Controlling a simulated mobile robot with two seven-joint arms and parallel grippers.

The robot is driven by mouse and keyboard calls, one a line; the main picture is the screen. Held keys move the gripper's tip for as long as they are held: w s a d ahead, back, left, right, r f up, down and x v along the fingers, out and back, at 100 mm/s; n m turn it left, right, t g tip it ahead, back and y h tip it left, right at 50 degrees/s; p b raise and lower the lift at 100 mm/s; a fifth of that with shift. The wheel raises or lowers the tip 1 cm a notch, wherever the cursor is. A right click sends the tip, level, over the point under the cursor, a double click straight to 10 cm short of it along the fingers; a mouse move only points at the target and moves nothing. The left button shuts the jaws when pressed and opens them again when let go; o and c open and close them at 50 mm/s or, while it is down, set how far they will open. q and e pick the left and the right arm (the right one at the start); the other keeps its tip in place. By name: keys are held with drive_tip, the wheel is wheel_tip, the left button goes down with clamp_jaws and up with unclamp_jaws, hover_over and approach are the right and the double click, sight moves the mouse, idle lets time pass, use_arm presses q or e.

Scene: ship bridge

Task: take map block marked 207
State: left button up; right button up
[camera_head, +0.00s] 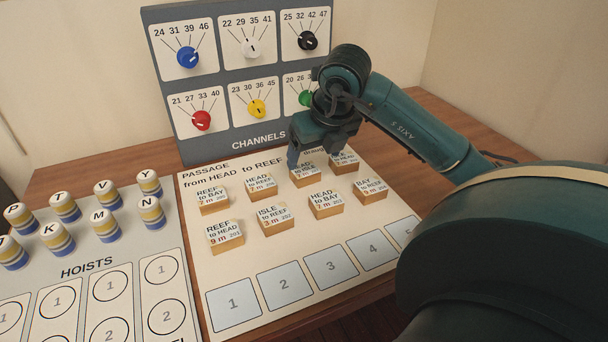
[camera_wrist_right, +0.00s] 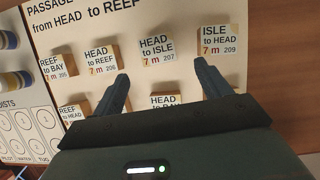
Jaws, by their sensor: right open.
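The map block marked 207 (camera_wrist_right: 157,48) is a small wooden block with a white top reading HEAD to ISLE, 7 m. It stands in the back row on the passage board; in the head view this block (camera_head: 305,171) is partly hidden by my right gripper (camera_head: 316,150). In the right wrist view my right gripper (camera_wrist_right: 161,72) is open and empty. Its two fingers are spread wide, with the block ahead between their tips and apart from both. My left gripper is not in view.
Block 206 (camera_wrist_right: 101,58) and block 209 (camera_wrist_right: 218,40) stand on either side of it, with a front row of blocks nearer. The channels panel (camera_head: 215,140) rises behind. Hoist pieces (camera_head: 108,223) stand at left. Numbered squares (camera_head: 284,286) lie empty in front.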

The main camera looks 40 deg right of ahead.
sight(306, 170)
drive_tip(key=shift+w+x, duration=0.15)
drive_tip(key=shift+x, duration=1.6)
drive_tip(key=shift+w+x, duration=0.2)
drive_tip(key=shift+x, duration=1.55)
drive_tip(key=shift+a+r, duration=0.1)
drive_tip(key=shift+r, duration=0.05)
drive_tip(key=shift+c, duration=0.5)
drive_tip(key=c, duration=1)
drive_tip(key=shift+o, duration=0.2)
drive_tip(key=shift+r, duration=0.1)
